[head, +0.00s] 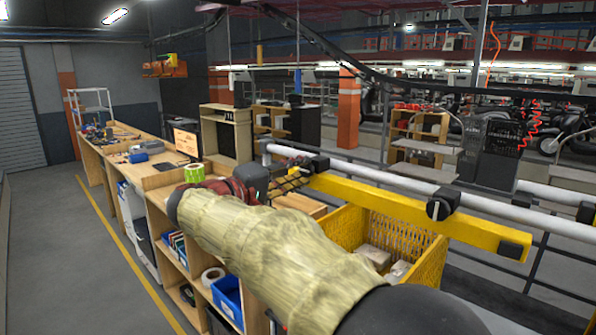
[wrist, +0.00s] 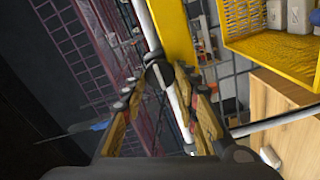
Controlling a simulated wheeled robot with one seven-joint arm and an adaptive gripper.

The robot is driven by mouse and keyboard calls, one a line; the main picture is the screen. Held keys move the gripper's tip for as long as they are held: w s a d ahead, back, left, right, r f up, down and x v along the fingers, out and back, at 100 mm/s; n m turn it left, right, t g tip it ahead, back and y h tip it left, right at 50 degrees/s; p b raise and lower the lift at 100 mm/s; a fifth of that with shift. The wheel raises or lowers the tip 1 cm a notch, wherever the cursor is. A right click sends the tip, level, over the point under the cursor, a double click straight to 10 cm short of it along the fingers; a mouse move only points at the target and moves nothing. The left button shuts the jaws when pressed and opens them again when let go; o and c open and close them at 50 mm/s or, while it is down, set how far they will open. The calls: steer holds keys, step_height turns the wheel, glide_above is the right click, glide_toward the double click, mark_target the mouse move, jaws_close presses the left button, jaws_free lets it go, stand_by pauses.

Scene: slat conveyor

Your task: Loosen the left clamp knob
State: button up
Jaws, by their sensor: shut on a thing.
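A yellow bar (head: 390,203) runs beside a white pipe (head: 375,168). The black left clamp knob (head: 318,164) is at the bar's left end, partly hidden by my gripper (head: 298,174) in the head view. In the wrist view the left clamp knob (wrist: 158,73) sits between the fingertips of my gripper (wrist: 160,80), at the end of the yellow bar (wrist: 178,35). My gripper is shut on the knob. The knob's turn angle cannot be told. A second black clamp knob (head: 443,203) is farther right on the bar.
A yellow crate (head: 432,272) with several packages stands below the bar; it also shows in the wrist view (wrist: 285,48). A wooden shelf bench (head: 165,210) with green tape (head: 194,173) and a monitor (head: 187,142) runs along the left. The floor farther left is clear.

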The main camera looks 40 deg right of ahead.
steer(key=o, duration=1.1)
steer(key=a, duration=0.8)
steer(key=s+a, duration=0.1)
steer(key=a, duration=0.3)
steer(key=shift+w, duration=0.1)
